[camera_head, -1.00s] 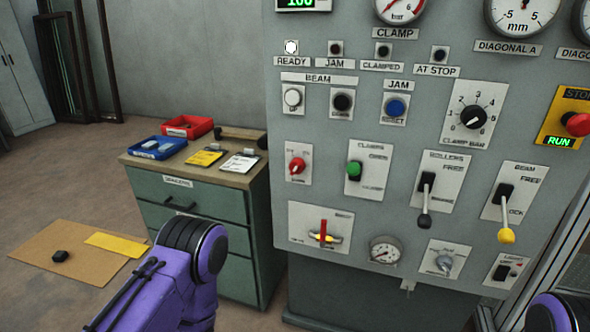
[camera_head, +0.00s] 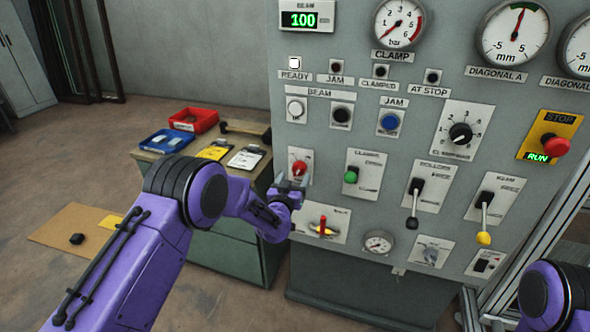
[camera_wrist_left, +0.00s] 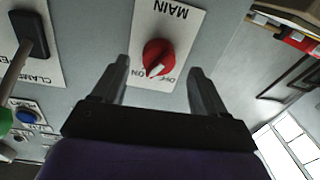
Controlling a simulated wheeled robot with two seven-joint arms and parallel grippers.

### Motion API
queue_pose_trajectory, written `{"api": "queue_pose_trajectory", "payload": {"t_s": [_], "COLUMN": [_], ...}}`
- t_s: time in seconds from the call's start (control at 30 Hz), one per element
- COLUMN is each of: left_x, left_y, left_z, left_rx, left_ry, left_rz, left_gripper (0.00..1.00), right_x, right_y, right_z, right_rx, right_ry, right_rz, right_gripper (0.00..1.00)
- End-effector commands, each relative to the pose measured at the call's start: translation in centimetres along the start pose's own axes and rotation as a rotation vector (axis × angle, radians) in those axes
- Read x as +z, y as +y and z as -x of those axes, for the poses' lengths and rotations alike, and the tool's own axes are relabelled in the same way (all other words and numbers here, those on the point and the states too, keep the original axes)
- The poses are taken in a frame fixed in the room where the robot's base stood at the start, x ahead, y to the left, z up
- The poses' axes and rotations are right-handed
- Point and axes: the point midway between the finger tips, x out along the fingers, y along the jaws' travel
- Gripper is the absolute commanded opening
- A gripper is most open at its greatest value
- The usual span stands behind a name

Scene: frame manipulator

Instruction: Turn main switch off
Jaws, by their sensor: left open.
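The main switch (camera_head: 299,168) is a red round knob on a white plate at the left of the grey panel. The left wrist view shows the knob (camera_wrist_left: 158,56) upside down, with MAIN, ON and OFF lettering. Its white pointer slants to the lower left there, towards the ON lettering. My left gripper (camera_head: 293,188) is open just in front of and below the knob in the head view. In the left wrist view its two fingers (camera_wrist_left: 160,72) stand on either side of the knob, apart from it. My right gripper is out of view.
A red-handled lever (camera_head: 322,227) sits below the switch, and a green knob (camera_head: 351,176) to its right. Levers with black (camera_head: 412,222) and yellow (camera_head: 484,238) ends stand further right. A cabinet with a red bin (camera_head: 194,119) and blue bin (camera_head: 167,140) stands at left.

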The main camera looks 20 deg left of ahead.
Motion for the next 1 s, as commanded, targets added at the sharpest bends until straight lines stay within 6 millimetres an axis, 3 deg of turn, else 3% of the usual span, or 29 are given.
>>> {"api": "queue_pose_trajectory", "payload": {"t_s": [0.2,0.57,0.77,0.8,0.83,1.0], "left_x": [0.1,0.1,0.1,0.1,0.0,0.1], "left_y": [0.2,0.3,0.3,0.3,-1.1,-0.3], "left_z": [-3.2,-4.0,-4.0,-4.0,-4.0,-3.9], "left_rx": [0.002,0.004,0.004,0.004,0.001,-0.002], "left_ry": [-0.002,-0.003,-0.003,-0.003,-0.003,-0.002], "left_rz": [0.0,0.0,0.0,0.0,-0.001,0.012], "left_gripper": [0.73,0.73,0.17,0.17,0.17,0.17], "right_x": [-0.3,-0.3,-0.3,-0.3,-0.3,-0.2], "right_y": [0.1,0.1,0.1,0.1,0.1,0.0], "right_z": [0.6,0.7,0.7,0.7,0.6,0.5], "right_rx": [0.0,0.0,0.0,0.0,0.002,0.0], "right_ry": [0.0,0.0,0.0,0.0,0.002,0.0], "right_rz": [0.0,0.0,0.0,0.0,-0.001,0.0], "right_gripper": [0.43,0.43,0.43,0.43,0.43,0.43]}}
